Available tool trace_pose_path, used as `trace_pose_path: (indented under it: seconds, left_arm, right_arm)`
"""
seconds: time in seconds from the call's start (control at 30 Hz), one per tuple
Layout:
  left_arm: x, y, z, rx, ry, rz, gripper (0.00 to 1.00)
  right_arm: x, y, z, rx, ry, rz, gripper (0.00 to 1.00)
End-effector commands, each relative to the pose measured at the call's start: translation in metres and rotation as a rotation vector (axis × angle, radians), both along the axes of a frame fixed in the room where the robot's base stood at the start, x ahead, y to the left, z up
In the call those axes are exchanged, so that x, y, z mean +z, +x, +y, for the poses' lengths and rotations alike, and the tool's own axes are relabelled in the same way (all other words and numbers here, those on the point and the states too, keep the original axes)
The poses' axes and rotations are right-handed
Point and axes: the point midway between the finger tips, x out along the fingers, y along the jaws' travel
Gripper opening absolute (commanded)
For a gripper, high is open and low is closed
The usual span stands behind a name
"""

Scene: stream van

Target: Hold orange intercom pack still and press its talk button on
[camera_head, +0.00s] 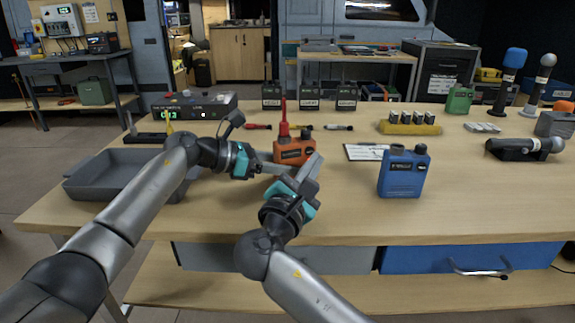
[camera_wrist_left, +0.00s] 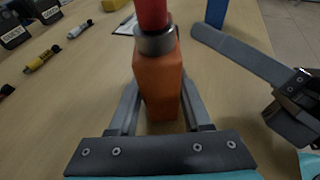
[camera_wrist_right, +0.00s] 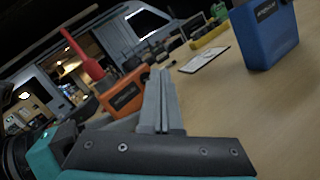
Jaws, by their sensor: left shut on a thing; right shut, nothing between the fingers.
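The orange intercom pack (camera_head: 293,150) stands upright on the table, with a red antenna (camera_head: 284,122) on top. My left gripper (camera_head: 270,165) is shut on the pack from the left; in the left wrist view its fingers lie on both sides of the orange body (camera_wrist_left: 158,85). My right gripper (camera_head: 308,172) is shut and empty, just in front and to the right of the pack. In the right wrist view its closed fingers (camera_wrist_right: 160,100) point past the right side of the pack (camera_wrist_right: 122,95). I cannot make out the talk button.
A blue pack (camera_head: 403,172) stands to the right, in front of a clipboard (camera_head: 365,152). A grey tray (camera_head: 125,172) lies at the left. A yellow battery holder (camera_head: 410,127), small screwdrivers and dark boxes (camera_head: 310,97) are behind. The front middle of the table is clear.

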Motion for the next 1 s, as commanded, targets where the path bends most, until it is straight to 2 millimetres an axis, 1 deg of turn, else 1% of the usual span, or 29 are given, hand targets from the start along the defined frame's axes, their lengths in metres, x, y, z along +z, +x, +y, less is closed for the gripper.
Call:
trace_pose_path:
  seconds: [0.27, 0.37, 0.8, 1.0]
  left_arm:
    - [-0.001, 0.000, 0.000, -0.001, 0.002, 0.001, 0.00]
    - [-0.001, 0.000, 0.000, 0.000, 0.002, 0.001, 0.00]
    - [-0.001, 0.000, 0.000, 0.000, 0.002, 0.001, 0.00]
    - [-0.001, 0.000, 0.000, 0.000, 0.002, 0.001, 0.00]
  right_arm:
    - [0.000, -0.001, -0.001, -0.001, -0.001, 0.001, 0.00]
    - [0.000, -0.008, -0.004, 0.000, 0.000, 0.000, 0.00]
    - [-0.001, -0.049, -0.020, 0.000, 0.001, 0.001, 0.00]
    - [0.000, -0.056, -0.023, -0.001, -0.001, 0.001, 0.00]
